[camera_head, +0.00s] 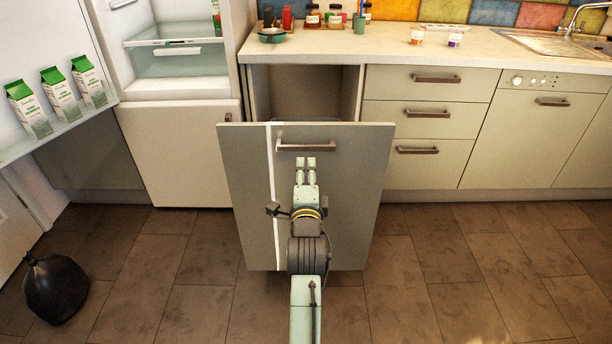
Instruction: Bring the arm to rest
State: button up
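My arm (307,255) reaches up from the bottom centre toward a tall grey pull-out cabinet front. My gripper (306,163) is in front of that cabinet front (345,210), just below its bar handle (305,146). Its two pale fingers lie side by side, close together, with nothing visible between them. The fingertips look close to the handle; whether they touch it I cannot tell. The cabinet front stands out from the counter line, and the dark cabinet opening (308,92) shows behind it.
An open fridge (180,60) stands left, its door shelf (50,138) holding green-white cartons (60,92). A black bag (54,288) lies on the floor at left. Closed drawers (425,113) and a counter (480,45) with jars run right. The tiled floor (480,270) at right is clear.

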jog(key=shift+s, duration=0.35)
